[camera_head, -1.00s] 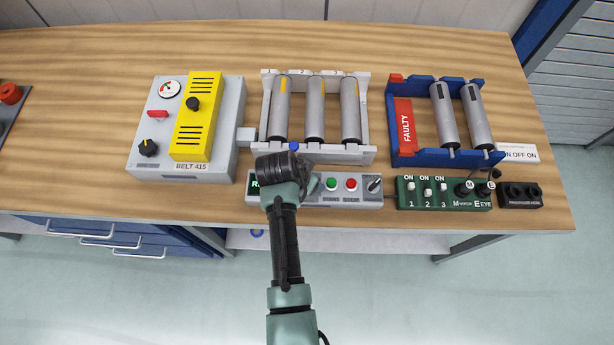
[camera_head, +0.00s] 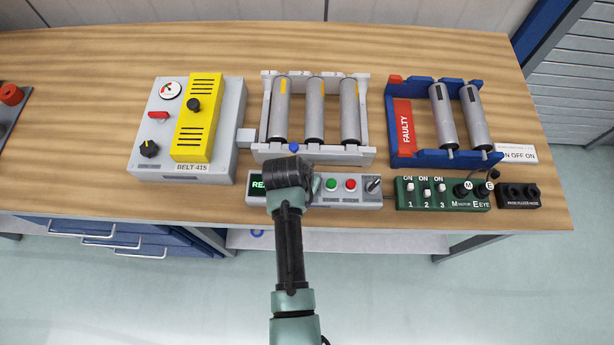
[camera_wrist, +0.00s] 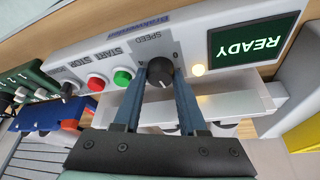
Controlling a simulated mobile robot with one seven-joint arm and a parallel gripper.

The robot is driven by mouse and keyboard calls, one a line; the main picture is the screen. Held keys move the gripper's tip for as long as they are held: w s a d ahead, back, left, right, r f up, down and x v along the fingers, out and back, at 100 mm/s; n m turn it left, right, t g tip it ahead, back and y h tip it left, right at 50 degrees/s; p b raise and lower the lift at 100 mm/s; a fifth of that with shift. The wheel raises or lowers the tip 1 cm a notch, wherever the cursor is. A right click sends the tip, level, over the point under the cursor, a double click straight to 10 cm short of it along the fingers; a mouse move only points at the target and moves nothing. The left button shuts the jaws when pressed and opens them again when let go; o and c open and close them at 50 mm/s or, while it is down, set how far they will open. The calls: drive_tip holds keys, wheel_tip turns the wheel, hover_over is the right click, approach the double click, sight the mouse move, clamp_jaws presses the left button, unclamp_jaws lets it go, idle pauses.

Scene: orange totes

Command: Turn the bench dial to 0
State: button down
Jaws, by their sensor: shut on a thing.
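The bench dial is a black round knob (camera_wrist: 160,71) under the word SPEED on the grey control panel (camera_wrist: 128,50). In the wrist view my gripper (camera_wrist: 160,88) has a finger on each side of the knob and is shut on it. Scale marks show around the knob, with what looks like a 4 on the left. I cannot read the knob's pointer clearly. In the head view my gripper (camera_head: 291,173) is over the left part of the panel (camera_head: 335,201) and hides the dial.
Next to the dial are a lit lamp (camera_wrist: 198,70), a READY display (camera_wrist: 254,45), a green START button (camera_wrist: 122,77) and a red STOP button (camera_wrist: 96,83). A roller rack (camera_head: 315,153) stands behind the panel; a green switch box (camera_head: 443,204) is right of it.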

drive_tip(key=n+y, duration=0.1)
drive_tip(key=n, duration=0.1)
drive_tip(key=n+y+p, duration=0.1)
drive_tip(key=n, duration=0.2)
drive_tip(key=shift+d+t+p, duration=0.2)
drive_tip(key=shift+t+p, duration=0.1)
drive_tip(key=n+y, duration=0.1)
drive_tip(key=n, duration=0.2)
drive_tip(key=n+y, duration=0.1)
drive_tip(key=n, duration=0.1)
drive_tip(key=shift+w+d+n+b, duration=0.1)
drive_tip(key=shift+d+n+b, duration=0.05)
drive_tip(key=shift+n+b, duration=0.25)
drive_tip(key=n+g+y+b, duration=0.1)
drive_tip(key=n, duration=0.2)
drive_tip(key=n+g+b, duration=0.1)
drive_tip(key=n+b, duration=0.1)
drive_tip(key=n, duration=0.1)
drive_tip(key=shift+w+d+f+g+y, duration=0.1)
drive_tip(key=shift+f+g+y, duration=0.05)
drive_tip(key=shift+g+y, duration=0.2)
drive_tip(key=n+g+b, duration=0.1)
drive_tip(key=n+b, duration=0.1)
drive_tip(key=n, duration=0.1)
drive_tip(key=shift+w+n+y, duration=0.1)
drive_tip(key=shift+n+y, duration=0.15)
drive_tip(key=shift+n, duration=0.05)
drive_tip(key=shift+n+g+b, duration=0.45)
drive_tip(key=shift+n+b, duration=0.5)
drive_tip(key=shift+n, duration=0.05)
